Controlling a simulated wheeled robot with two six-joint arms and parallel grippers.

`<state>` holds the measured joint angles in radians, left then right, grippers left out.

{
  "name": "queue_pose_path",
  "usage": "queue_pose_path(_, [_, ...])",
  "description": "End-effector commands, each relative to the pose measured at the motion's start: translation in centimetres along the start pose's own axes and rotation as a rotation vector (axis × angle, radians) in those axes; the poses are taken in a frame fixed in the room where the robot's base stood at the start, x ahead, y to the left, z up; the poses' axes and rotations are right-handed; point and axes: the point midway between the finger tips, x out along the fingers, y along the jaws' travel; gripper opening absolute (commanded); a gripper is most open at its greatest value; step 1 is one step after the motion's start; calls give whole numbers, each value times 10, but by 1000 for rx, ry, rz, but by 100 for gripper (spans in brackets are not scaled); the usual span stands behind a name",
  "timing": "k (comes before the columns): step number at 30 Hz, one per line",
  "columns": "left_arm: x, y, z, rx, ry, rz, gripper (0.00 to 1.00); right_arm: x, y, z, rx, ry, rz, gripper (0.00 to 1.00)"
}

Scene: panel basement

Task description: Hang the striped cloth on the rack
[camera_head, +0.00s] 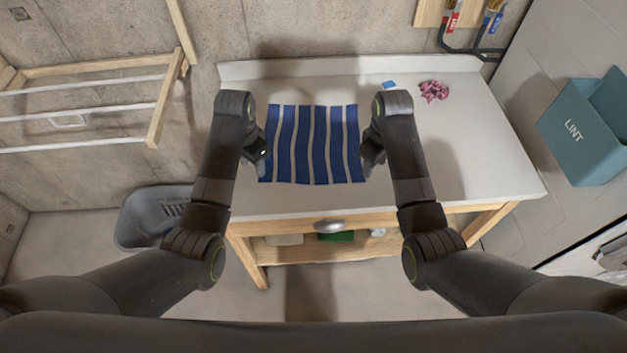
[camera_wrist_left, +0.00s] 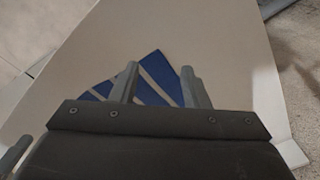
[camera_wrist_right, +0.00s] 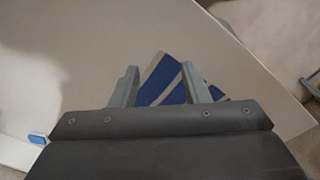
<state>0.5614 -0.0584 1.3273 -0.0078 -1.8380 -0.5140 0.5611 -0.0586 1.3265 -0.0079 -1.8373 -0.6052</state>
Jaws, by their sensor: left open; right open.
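The striped cloth (camera_head: 312,145), blue with pale stripes, lies spread flat on the white table top. Its corner also shows in the left wrist view (camera_wrist_left: 155,75) and in the right wrist view (camera_wrist_right: 165,80). My left gripper (camera_head: 264,160) is open at the cloth's left edge, with a cloth corner between its fingers as seen from the wrist. My right gripper (camera_head: 368,162) is open at the right edge, with a corner showing between its fingers. Whether either touches the cloth I cannot tell. The wooden rack (camera_head: 155,125) with white bars is on the wall at the left.
The white table (camera_head: 480,150) has clear room right of the cloth. A pink crumpled item (camera_head: 433,91) and a small blue item (camera_head: 389,84) lie at its back. A grey basket (camera_head: 150,215) stands on the floor at left. A teal lint bin (camera_head: 590,135) is at right.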

Motion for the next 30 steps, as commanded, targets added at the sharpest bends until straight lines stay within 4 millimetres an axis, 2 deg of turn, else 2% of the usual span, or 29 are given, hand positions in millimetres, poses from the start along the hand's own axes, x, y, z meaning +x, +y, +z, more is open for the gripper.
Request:
queue_pose_path(1, [-7,0,-12,27,-8,3,42,-7,1,-12,-31,-8,-4,42])
queue_pose_path(3, [-14,2,-21,58,-20,9,42,-14,1,-21,-64,-19,-10,42])
queue_pose_path(8, [-16,3,-30,86,-32,13,42,-16,0,-30,-96,-30,-16,42])
queue_pose_path(21, [46,3,-28,86,-33,14,42,46,-1,-28,-95,-31,-17,42])
queue_pose_path(30, [60,3,-27,85,-30,12,42,60,-1,-27,-94,-29,-15,42])
